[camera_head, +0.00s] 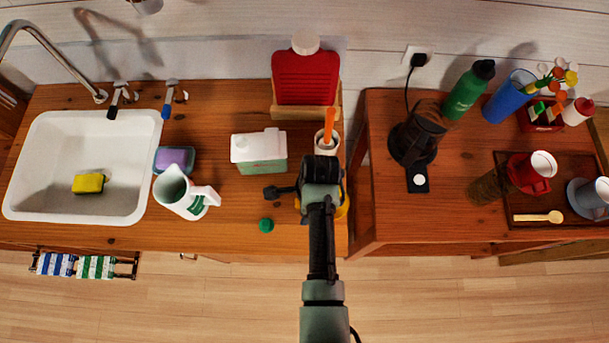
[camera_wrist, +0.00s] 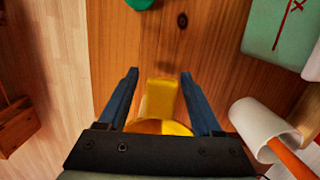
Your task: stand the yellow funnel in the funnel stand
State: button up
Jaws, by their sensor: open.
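The yellow funnel (camera_wrist: 160,98) shows in the wrist view between my gripper's two dark blue fingers. A block-like yellow part points away from the wrist and a curved yellow rim lies nearer, partly hidden by the gripper body. My gripper (camera_wrist: 160,74) is open, with a gap to the funnel on each side.
A white cup with an orange handle (camera_head: 327,143) stands close behind my gripper. A green-and-white box (camera_head: 259,152), a white-green jug (camera_head: 186,193) and a green cap (camera_head: 266,225) are to the left. A red canister (camera_head: 306,77) stands at the back. The counter's right edge is close.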

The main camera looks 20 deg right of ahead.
jog(key=r, duration=0.4)
jog(key=d+r, duration=0.1)
jog(key=r, duration=0.8)
jog(key=shift+s+d+b, duration=0.15)
jog(key=shift+d+b, duration=0.1)
jog(key=shift+b, duration=0.1)
jog(key=shift+f, duration=0.1)
